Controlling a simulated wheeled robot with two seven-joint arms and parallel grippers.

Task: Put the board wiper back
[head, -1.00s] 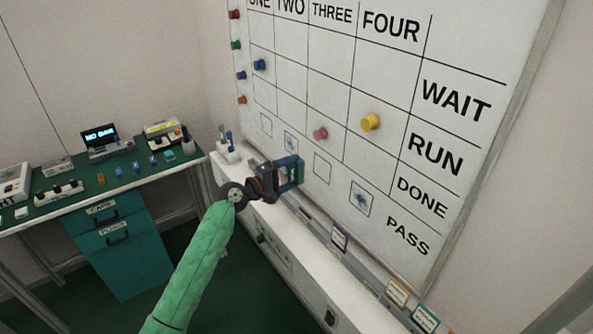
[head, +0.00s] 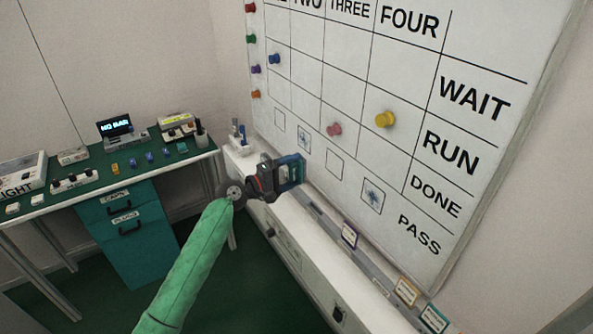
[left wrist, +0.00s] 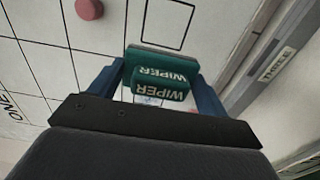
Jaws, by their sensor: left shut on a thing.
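The board wiper (head: 291,170) is a teal block held in front of the lower left part of the whiteboard. In the left wrist view the wiper (left wrist: 162,66) shows two white WIPER labels and sits between the blue fingers. My left gripper (head: 284,174) is shut on it. Whether the wiper touches the board cannot be told. The whiteboard (head: 455,50) has columns up to FOUR and rows WAIT, RUN, DONE and PASS. A narrow grey tray (head: 375,268) runs along under it, with small labelled tags. My right gripper is not in view.
Yellow (head: 385,119) and pink (head: 334,129) magnets stick out from the board, with several more at its left edge. A white holder with pens (head: 237,140) stands left of the wiper. A green-topped bench (head: 100,175) with devices stands at the left.

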